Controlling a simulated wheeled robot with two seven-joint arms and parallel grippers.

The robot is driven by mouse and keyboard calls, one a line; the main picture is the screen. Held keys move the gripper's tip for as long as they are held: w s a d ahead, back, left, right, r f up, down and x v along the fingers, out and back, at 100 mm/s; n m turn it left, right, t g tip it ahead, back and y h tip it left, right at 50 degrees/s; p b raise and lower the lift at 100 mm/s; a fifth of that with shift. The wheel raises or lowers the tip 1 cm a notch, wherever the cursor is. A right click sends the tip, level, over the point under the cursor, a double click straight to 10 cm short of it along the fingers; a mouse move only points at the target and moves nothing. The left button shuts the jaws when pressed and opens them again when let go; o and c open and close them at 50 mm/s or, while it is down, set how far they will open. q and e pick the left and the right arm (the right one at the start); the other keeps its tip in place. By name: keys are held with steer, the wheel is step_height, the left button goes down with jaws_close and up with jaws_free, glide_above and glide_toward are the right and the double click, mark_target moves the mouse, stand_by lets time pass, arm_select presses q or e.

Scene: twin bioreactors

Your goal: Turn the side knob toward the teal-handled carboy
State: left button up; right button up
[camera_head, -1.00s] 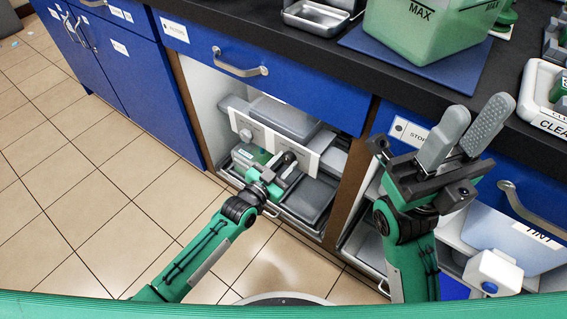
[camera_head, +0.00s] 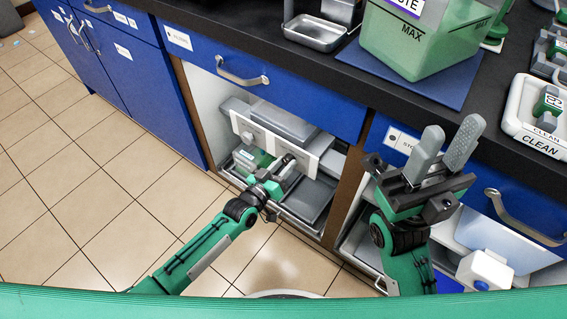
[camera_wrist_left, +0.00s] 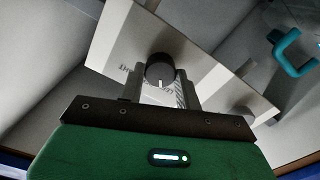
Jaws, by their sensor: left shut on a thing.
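The side knob (camera_wrist_left: 160,68) is round and dark, with a white mark on its lower edge, on a white panel (camera_wrist_left: 120,40). In the head view this panel (camera_head: 293,152) is inside the open blue cabinet. My left gripper (camera_head: 287,163) reaches into the cabinet at the panel; in the left wrist view its fingers (camera_wrist_left: 160,85) stand on either side of the knob, shut on it. A teal handle (camera_wrist_left: 293,53) shows at the upper right of the wrist view; its carboy is mostly out of frame. My right gripper (camera_head: 452,140) is raised, empty and open.
A second, paler knob (camera_wrist_left: 238,116) is on the same panel. A blue drawer (camera_head: 260,80) hangs above the cabinet opening. The tiled floor at left is clear.

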arm_select(q)
steer(key=shift+n, duration=1)
steer(key=o, duration=1)
